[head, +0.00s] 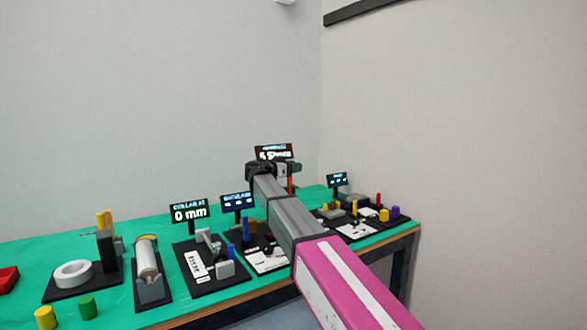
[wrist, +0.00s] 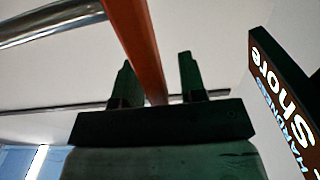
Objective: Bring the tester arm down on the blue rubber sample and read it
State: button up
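The hardness tester's lit display (head: 273,152) stands at the back of the bench, and its "Shore" lettering shows large and tilted in the wrist view (wrist: 285,105). My gripper (wrist: 156,62) is at this station, its two fingers apart. An orange-brown bar (wrist: 132,40) passes between the fingers in the picture. It lies close to the left finger, with a visible gap to the right one. The orange piece (head: 290,186) also shows just below my gripper in the head view. The blue rubber sample cannot be made out at the tester; my arm hides most of that station.
Other stations line the green bench (head: 120,318): one with a "0 mm" display (head: 189,213), one with blue posts (head: 246,230), one with a white ring (head: 73,273). A station with yellow and purple pieces (head: 397,212) sits right. A metal rod (wrist: 50,22) crosses the wrist view.

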grip_shut()
jog(key=shift+s, duration=0.1)
jog(key=s+d+f+m, duration=0.6)
jog(key=s+f+m, duration=0.3)
jog(key=m, duration=0.7)
jog(key=shift+s+d+f+m, duration=0.25)
jog(key=shift+f+m, duration=0.05)
jog(key=shift+f, duration=0.4)
